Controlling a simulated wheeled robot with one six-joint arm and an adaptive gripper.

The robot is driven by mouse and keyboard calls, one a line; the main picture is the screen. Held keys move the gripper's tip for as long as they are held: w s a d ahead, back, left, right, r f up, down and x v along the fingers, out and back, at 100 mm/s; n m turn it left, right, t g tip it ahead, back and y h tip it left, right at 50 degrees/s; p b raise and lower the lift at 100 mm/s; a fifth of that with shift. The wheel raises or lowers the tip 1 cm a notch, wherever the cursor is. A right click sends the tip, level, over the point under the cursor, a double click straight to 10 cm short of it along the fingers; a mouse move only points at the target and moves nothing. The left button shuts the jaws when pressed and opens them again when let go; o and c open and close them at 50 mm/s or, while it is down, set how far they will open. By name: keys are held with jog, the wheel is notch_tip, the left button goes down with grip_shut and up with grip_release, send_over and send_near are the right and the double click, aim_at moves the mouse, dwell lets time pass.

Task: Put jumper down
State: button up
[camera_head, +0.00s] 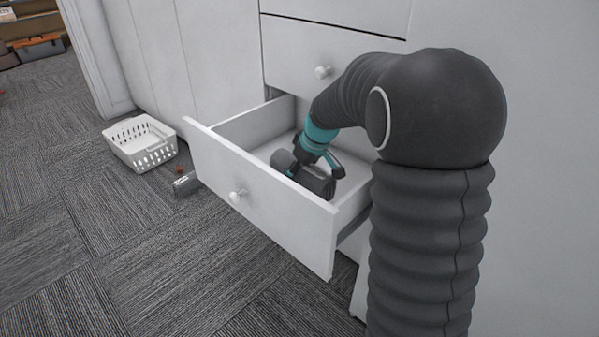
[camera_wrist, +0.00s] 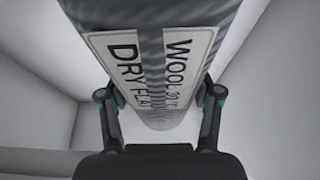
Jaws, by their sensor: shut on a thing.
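The jumper (camera_head: 320,183) is a dark grey roll inside the open white drawer (camera_head: 262,190). In the wrist view the jumper (camera_wrist: 152,60) fills the middle and carries a white label reading "WOOL" and "DRY FLAT". My gripper (camera_head: 308,170) reaches down into the drawer and is shut on the jumper. In the wrist view its two fingers (camera_wrist: 160,105) sit on either side of the roll. White drawer walls surround it. I cannot tell whether the jumper touches the drawer floor.
A white slotted basket (camera_head: 140,146) stands on the grey carpet at the left. A small grey roll (camera_head: 186,184) lies on the carpet beside the drawer front. A closed drawer with a round knob (camera_head: 323,72) is above the open one. The carpet at the lower left is clear.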

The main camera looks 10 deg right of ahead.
jog(key=shift+f+b, duration=0.65)
jog(key=o, duration=1.6)
jog(key=shift+c, duration=0.2)
